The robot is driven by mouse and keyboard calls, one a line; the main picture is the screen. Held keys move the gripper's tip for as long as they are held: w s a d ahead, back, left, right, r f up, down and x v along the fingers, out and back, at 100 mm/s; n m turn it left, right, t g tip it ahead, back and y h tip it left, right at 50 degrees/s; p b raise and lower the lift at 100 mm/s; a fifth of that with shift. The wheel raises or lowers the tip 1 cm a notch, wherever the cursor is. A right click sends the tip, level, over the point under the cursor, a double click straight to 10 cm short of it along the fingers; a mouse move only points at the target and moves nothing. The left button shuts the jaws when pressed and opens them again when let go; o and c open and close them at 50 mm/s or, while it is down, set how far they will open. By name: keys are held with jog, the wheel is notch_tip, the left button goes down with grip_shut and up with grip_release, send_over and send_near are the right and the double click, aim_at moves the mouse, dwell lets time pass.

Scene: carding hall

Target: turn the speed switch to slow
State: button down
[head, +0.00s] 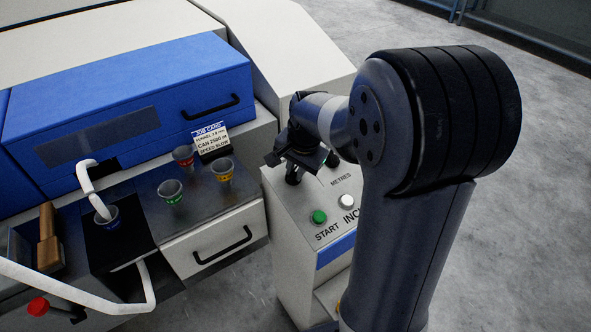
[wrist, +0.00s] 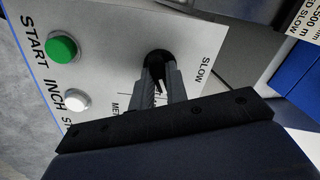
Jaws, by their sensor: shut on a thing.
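The speed switch (wrist: 157,58) is a black round knob on the white sloping control panel (wrist: 110,30). The word SLOW (wrist: 206,69) is printed beside it, to its right in the wrist view. My gripper (wrist: 158,76) is shut on the switch, with a finger on each side. In the head view my gripper (head: 293,175) is over the panel's upper left part, and the switch is largely hidden behind it. The fingers cover most of the markings, so I cannot tell which way the switch points.
A green START button (head: 319,216) and a white INCH button (head: 346,202) are near the gripper. A job card (head: 211,140) reads SPEED SLOW. Coloured-banded funnel cups, including a red one (head: 183,155), stand on the grey top left of the panel. Blue cover (head: 120,100) behind.

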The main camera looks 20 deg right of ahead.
jog(key=n, duration=0.6)
jog(key=shift+b, duration=0.4)
jog(key=n+b, duration=0.1)
jog(key=n, duration=0.5)
jog(key=shift+n, duration=0.3)
jog(key=c, duration=1.4)
grip_release()
jog(key=shift+r, duration=0.1)
jog(key=a+v, duration=0.1)
jog(key=v, duration=0.9)
jog(key=shift+d+r+p, duration=0.3)
jog(key=shift+d+r, duration=0.05)
jog(key=shift+d, duration=0.1)
jog(key=shift+s, duration=0.1)
